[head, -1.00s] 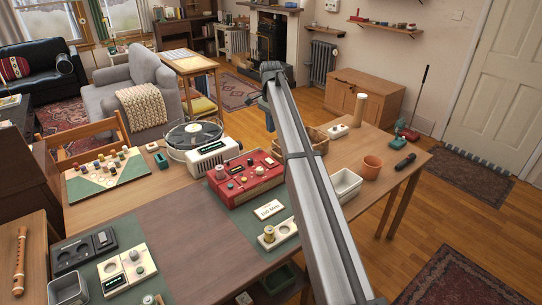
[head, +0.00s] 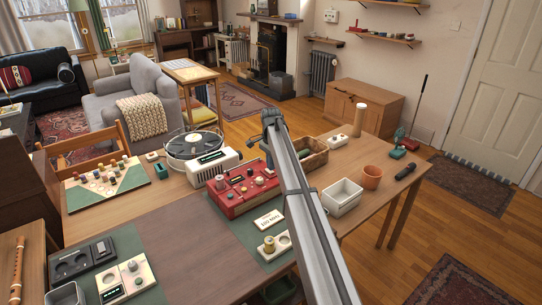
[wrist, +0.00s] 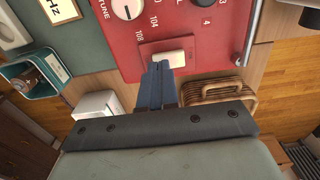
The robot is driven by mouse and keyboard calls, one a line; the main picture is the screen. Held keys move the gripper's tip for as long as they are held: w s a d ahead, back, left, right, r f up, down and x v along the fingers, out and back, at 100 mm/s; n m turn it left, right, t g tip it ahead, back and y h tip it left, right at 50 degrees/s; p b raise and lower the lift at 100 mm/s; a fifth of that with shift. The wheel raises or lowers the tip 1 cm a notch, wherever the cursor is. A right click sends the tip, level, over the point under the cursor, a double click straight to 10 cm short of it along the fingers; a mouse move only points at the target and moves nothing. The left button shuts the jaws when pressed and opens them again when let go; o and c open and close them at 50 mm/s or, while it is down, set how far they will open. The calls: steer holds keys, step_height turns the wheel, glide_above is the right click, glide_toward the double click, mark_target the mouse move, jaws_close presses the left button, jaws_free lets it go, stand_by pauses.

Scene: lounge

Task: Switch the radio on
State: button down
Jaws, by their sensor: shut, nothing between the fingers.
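The red radio (head: 232,198) stands on the table in the head view, with knobs on its top face. In the wrist view its red panel (wrist: 112,55) fills the upper middle, with a white tuning dial (wrist: 127,7) marked TUNE and the numbers 104 and 108. A cream rocker switch (wrist: 166,58) sits on a raised red plate near the panel's edge. My gripper (wrist: 160,66) is shut and empty, its blue fingertips right at the switch's near edge. I cannot tell whether they touch it. In the head view my arm hides most of the gripper.
A white record player (head: 193,143) and a cream device (head: 213,165) stand behind the radio. A wooden basket (head: 316,160), a white tray (head: 342,199) and a terracotta pot (head: 372,177) are to the right. A frequency card (head: 268,220) lies in front.

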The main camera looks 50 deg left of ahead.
mark_target(272, 172)
steer(key=shift+f, duration=0.6)
steer(key=shift+d+f, duration=0.1)
steer(key=shift+a, duration=0.2)
steer(key=shift+a+r, duration=0.2)
steer(key=shift+a, duration=0.45)
steer(key=shift+r, duration=0.1)
step_height(272, 172, up, 14)
steer(key=d, duration=0.2)
stand_by(0.5)
